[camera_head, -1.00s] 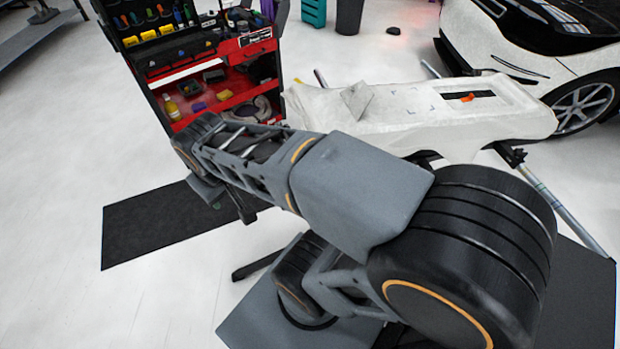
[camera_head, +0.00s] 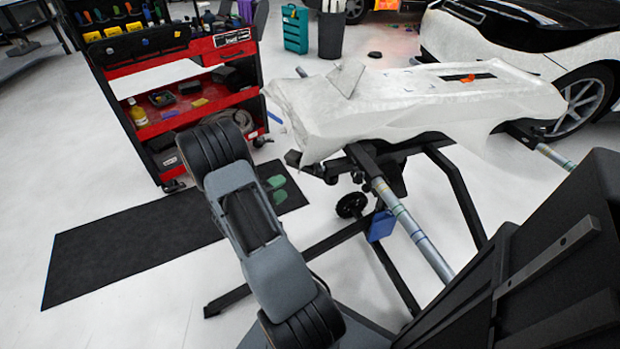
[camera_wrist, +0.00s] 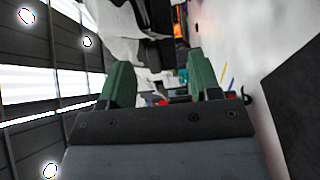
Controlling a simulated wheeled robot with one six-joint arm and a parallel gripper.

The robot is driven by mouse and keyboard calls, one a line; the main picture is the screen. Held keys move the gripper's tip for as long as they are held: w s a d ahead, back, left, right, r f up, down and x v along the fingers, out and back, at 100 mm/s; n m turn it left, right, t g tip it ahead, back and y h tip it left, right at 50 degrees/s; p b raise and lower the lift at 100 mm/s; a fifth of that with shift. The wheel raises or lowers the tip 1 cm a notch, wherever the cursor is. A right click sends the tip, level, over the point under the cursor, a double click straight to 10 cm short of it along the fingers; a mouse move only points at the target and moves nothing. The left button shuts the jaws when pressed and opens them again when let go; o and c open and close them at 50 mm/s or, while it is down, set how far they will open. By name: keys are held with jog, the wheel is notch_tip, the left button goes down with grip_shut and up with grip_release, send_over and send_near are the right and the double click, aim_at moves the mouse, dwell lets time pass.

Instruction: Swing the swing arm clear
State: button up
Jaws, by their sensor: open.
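My gripper (camera_wrist: 160,78) shows in the wrist view with two green fingers wide apart and nothing between them. In the head view, two green tips (camera_head: 276,189) that look like its fingers show beside my arm, over the dark mat. The white-covered panel (camera_head: 420,90) lies on a black stand (camera_head: 455,195) at centre right. A silver tube with coloured bands (camera_head: 412,230) slopes from under the panel's near side toward the front. A second such tube (camera_head: 553,155) juts out at the right end. I cannot tell which part is the swing arm. The green tips are left of the stand, apart from both tubes.
A red and black tool cart (camera_head: 175,95) stands at the back left, behind the dark floor mat (camera_head: 130,245). A white car (camera_head: 490,40) is at the back right. A blue item (camera_head: 381,225) hangs at the stand. White floor at left is clear.

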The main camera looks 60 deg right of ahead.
aim_at(307, 171)
jog(key=b+x, duration=0.1)
jog(key=x, duration=1.2)
jog(key=shift+d+f+b, duration=0.15)
jog(key=shift+d+b, duration=0.2)
jog(key=shift+b, duration=0.05)
grip_shut()
